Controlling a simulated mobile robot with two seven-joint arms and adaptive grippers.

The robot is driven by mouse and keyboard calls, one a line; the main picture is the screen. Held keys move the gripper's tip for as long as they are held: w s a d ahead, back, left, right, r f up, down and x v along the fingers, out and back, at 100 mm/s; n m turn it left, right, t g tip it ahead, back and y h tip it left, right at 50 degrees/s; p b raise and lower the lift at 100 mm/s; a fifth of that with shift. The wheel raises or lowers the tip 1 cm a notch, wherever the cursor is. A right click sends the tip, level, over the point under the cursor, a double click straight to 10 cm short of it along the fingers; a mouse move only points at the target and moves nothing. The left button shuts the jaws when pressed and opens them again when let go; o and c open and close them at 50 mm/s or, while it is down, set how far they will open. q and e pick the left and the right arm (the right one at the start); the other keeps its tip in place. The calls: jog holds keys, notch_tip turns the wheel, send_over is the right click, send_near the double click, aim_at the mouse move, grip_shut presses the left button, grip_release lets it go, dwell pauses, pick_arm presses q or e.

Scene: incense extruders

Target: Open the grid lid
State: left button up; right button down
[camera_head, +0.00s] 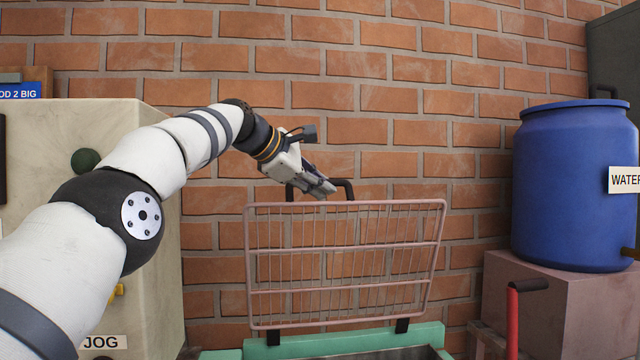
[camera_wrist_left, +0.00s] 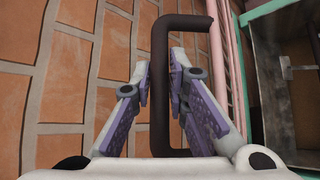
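The grid lid (camera_head: 345,262), a pinkish wire frame, stands nearly upright above a green-rimmed trough (camera_head: 330,340), joined along its lower edge by two dark hinges. Its black handle (camera_head: 345,184) is at the top edge. My left gripper (camera_head: 328,189) is at the handle. In the left wrist view, the handle (camera_wrist_left: 160,95) runs between the purple-padded fingers (camera_wrist_left: 160,75), which are closed in on both its sides. The lid's rail shows beside it at right. My right gripper is not in view.
A brick wall (camera_head: 400,100) stands close behind the lid. A pale cabinet (camera_head: 60,125) is at left, beside my left arm. At right, a blue barrel (camera_head: 570,190) sits on a block (camera_head: 560,300), with a red lever (camera_head: 513,320) in front.

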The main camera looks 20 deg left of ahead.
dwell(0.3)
pick_arm(q)
jog(key=shift+s+a+r, duration=0.15)
jog(key=shift+s+r, duration=0.05)
jog(key=shift+s, duration=0.05)
jog(key=v, duration=0.6)
jog(key=shift+s, duration=0.35)
jog(key=shift+a+r, duration=0.1)
